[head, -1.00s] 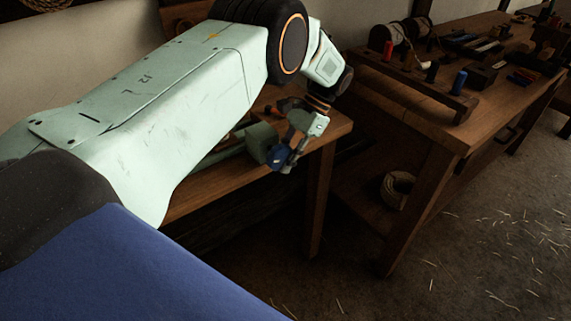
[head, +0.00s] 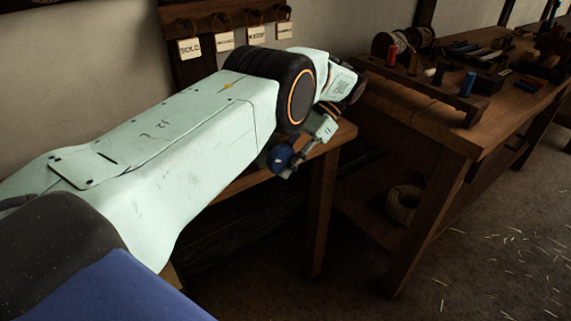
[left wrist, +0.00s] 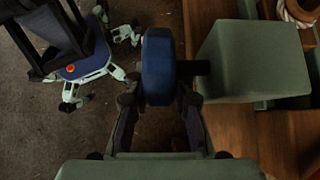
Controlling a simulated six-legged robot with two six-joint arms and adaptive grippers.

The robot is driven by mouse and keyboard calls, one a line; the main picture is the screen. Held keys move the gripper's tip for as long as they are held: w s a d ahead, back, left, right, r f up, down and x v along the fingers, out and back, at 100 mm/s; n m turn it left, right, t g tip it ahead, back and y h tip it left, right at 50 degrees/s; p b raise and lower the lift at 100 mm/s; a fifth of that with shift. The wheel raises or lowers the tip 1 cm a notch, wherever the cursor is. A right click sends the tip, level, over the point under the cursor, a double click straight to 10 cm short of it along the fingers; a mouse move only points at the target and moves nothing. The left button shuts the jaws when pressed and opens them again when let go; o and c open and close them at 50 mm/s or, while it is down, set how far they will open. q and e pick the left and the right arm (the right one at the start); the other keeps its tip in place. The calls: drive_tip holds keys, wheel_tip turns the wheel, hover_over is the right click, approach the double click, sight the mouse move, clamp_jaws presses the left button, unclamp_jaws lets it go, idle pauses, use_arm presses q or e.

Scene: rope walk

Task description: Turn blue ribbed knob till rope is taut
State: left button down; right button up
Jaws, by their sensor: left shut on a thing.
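The blue ribbed knob (head: 281,157) shows just below my left wrist in the head view. My left gripper (head: 292,163) is at the knob and shut on it. In the left wrist view, the knob (left wrist: 158,62) stands on edge between the two dark fingers of my left gripper (left wrist: 160,100). A short dark shaft (left wrist: 193,68) joins the knob to a grey-green block (left wrist: 245,55) on the wooden bench. My arm hides that block in the head view. Whether the rope is taut cannot be seen. My right gripper is not in view.
Lettered tags (head: 190,48) hang on the wall behind my arm. A second bench (head: 430,130) at the right holds spools and tools, with a rope coil (head: 404,203) on its lower shelf. A pale coil (left wrist: 300,12) lies near the block. The floor at right is open.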

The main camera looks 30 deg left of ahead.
use_arm(q)
drive_tip(key=c, duration=1.4)
unclamp_jaws()
drive_tip(key=shift+c, duration=0.2)
